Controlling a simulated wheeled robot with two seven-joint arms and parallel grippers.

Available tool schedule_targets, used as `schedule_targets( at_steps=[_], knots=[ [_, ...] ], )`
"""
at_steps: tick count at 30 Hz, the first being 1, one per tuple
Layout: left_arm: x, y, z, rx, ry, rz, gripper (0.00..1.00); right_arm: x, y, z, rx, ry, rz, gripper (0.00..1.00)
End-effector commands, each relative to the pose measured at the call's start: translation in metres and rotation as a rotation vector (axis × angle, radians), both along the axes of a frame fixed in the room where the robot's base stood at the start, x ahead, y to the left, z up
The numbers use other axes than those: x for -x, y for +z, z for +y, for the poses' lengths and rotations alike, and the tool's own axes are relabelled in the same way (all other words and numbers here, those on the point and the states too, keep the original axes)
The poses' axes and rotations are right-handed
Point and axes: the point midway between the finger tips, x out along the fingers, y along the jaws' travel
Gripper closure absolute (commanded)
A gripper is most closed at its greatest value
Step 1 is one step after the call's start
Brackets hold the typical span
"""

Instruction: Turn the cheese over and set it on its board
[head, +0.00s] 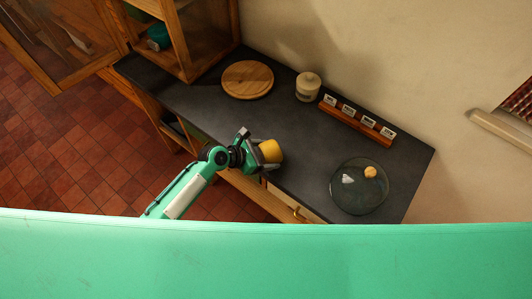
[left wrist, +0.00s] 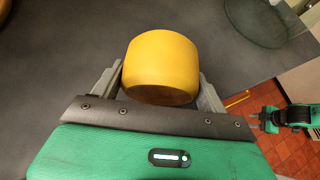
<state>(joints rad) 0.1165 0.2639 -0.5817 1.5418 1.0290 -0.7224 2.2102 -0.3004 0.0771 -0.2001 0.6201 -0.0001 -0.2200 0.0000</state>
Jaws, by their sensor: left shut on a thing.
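The cheese is a thick yellow cylinder (head: 270,151), held near the counter's front edge. My left gripper (head: 262,152) is shut on it. In the left wrist view the cheese (left wrist: 161,62) sits between the two grey fingers, its curved side up and a darker flat face towards the camera. I cannot tell its height above the counter. The round wooden board (head: 247,80) lies bare at the back left of the counter, apart from the cheese. My right gripper (left wrist: 262,120) shows small at the right of the left wrist view, its fingers apart and empty.
A glass dome with a wooden knob (head: 359,188) stands at the counter's right. A lidded cream jar (head: 308,86) and a wooden rack with labelled blocks (head: 356,121) stand along the wall. A wooden cabinet (head: 185,40) is left of the board. The dark counter's middle (head: 300,130) is clear.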

Motion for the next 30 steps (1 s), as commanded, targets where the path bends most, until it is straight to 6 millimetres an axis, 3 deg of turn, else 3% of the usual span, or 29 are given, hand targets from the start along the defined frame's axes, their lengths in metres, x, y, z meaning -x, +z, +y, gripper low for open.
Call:
schedule_targets(
  at_steps=[11,12,15,23,30],
  knots=[
    [0.0,-0.002,0.0,0.001,0.0,-0.002,0.57,0.0,0.0,-0.001,0.001,0.001,0.0,0.64],
    [0.0,-0.002,0.0,0.001,0.0,-0.002,0.17,0.0,0.0,-0.001,0.001,0.001,0.0,0.64],
    [0.0,-0.002,0.0,0.001,0.001,-0.001,0.0,0.0,0.0,-0.002,0.002,0.001,0.0,0.64],
    [0.001,-0.002,0.002,-0.001,0.0,0.0,0.0,-0.001,-0.001,-0.004,0.004,0.002,-0.001,0.64],
    [0.011,0.011,0.022,-0.001,0.0,-0.002,0.0,-0.001,-0.007,-0.004,0.004,0.002,-0.001,0.64]
  ],
)
